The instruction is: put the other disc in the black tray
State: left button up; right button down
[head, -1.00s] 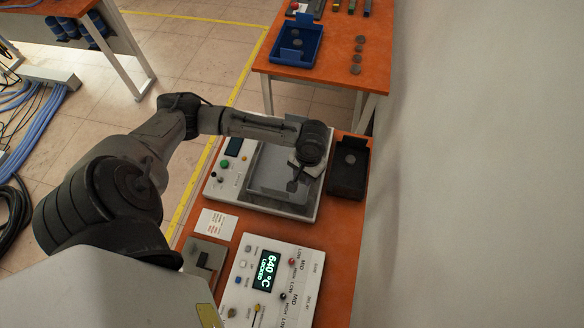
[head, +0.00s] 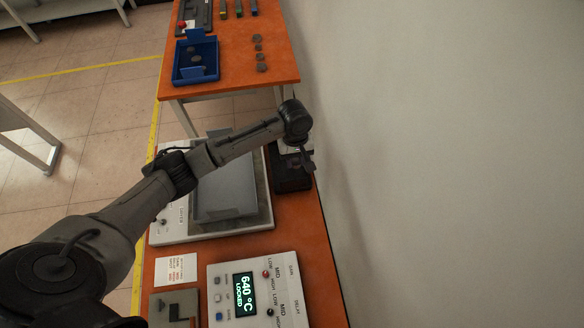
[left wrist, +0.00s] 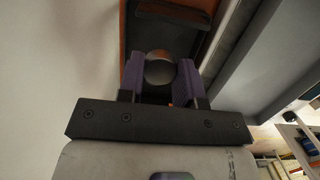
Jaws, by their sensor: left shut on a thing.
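My left gripper (head: 304,163) hangs over the black tray (head: 292,184) at the right edge of the near table, by the wall. In the left wrist view the purple fingers (left wrist: 160,78) are shut on a grey round disc (left wrist: 159,68), seen between them. The dark tray (left wrist: 172,14) shows beyond the fingers, so the disc is above or near it; the exact height cannot be told. My wrist and gripper hide much of the tray's inside in the head view. The right gripper is not in view.
The white heater (head: 180,225) with its grey chamber (head: 225,190) stands left of the tray. A control panel (head: 255,290) reading 640 °C, locked, is in front. The wall closes the right side.

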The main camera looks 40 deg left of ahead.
pick_arm(q)
jog(key=a+f+n, duration=0.2)
jog(key=n+b, duration=0.1)
jog(key=n, duration=0.1)
send_over(291, 178)
jog(key=shift+t, duration=0.3)
jog(key=f, duration=0.5)
jog(key=shift+a+f, duration=0.15)
jog(key=shift+a, duration=0.1)
jog(key=shift+w+f+b, duration=0.1)
jog(key=shift+f+b, duration=0.25)
jog(key=shift+f, duration=0.3)
notch_tip(291, 178, down, 4)
jog(key=shift+r+b, duration=0.25)
jog(key=shift+b, duration=0.3)
jog(key=o, duration=1)
jog(key=shift+f, duration=0.1)
jog(key=shift+c, duration=0.2)
